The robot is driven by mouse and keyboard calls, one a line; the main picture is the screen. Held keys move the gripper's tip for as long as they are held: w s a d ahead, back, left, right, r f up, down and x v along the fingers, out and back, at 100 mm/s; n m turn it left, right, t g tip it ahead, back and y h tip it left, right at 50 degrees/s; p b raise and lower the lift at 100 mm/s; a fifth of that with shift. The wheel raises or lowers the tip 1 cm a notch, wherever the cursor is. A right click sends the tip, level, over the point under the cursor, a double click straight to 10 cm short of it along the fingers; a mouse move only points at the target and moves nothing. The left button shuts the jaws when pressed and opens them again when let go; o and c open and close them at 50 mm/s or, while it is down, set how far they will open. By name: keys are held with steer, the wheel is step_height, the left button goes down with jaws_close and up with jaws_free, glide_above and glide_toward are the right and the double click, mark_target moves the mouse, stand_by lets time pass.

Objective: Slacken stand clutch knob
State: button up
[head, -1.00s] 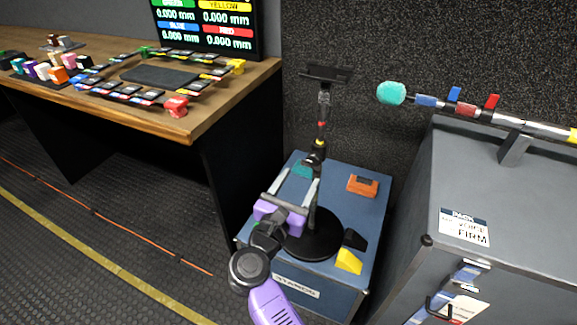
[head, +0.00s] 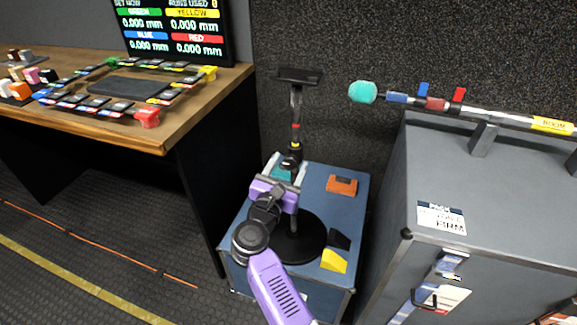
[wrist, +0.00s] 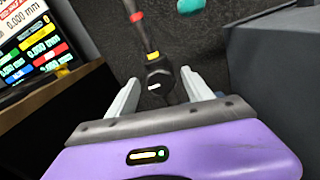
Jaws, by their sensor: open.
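A thin stand (head: 296,112) rises from a round black base (head: 312,225) and carries a flat black plate (head: 299,76) on top. Its dark clutch knob (head: 291,162) sits at a collar low on the pole, below a yellow ring. In the wrist view the knob (wrist: 159,83) is dark with a small white mark. My gripper (head: 288,161) is open, and its grey fingers point toward the collar. In the wrist view my gripper (wrist: 160,76) has one finger to each side of the knob, with gaps; I see no contact.
The base stands on a blue case (head: 335,208) with an orange block (head: 342,186) and a yellow-and-black wedge (head: 334,261). A wooden desk (head: 190,118) is left. A grey cabinet (head: 530,180) holding a boom pole (head: 490,116) is right.

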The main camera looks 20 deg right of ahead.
steer(key=shift+c, duration=0.2)
jaws_close()
